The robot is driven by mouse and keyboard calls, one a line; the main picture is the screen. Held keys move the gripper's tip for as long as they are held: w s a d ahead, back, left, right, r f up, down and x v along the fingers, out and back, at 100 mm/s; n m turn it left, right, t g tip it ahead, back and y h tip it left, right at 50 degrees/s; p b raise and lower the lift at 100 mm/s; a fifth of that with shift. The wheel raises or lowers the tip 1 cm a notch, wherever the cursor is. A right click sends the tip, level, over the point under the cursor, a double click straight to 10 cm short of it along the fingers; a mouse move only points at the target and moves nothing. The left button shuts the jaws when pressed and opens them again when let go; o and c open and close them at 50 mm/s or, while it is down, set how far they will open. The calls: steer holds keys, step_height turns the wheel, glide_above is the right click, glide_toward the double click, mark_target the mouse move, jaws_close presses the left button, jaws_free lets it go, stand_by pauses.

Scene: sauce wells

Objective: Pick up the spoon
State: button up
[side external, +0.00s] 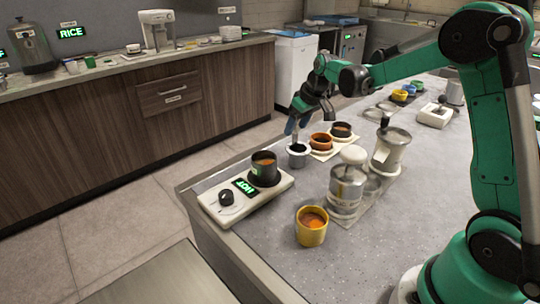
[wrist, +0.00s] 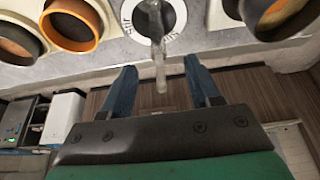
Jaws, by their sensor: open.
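The spoon (wrist: 158,48) shows in the wrist view as a pale, partly see-through handle that rises from a light metal cup (wrist: 177,30). In the side external view it cannot be made out clearly near my fingers, but the cup (side external: 298,157) shows at the near end of a row of cups. My gripper (side external: 294,128) is just above that cup, pointing down. In the wrist view my gripper (wrist: 160,68) has its two blue fingers apart, one on each side of the handle's end. Neither finger visibly touches it. The spoon's lower end is hidden.
A dark pot (side external: 264,172) sits on a white heater marked HOT (side external: 270,193). Metal dispensers (side external: 347,188) and a yellow cup (side external: 310,232) stand nearer the camera.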

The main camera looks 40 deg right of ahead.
steer(key=shift+x, duration=1.5)
jaws_close()
steer(key=shift+r, duration=0.1)
step_height(320, 180, up, 20)
steer(key=c, duration=0.6)
jaws_free()
steer(key=shift+c, duration=0.2)
jaws_close()
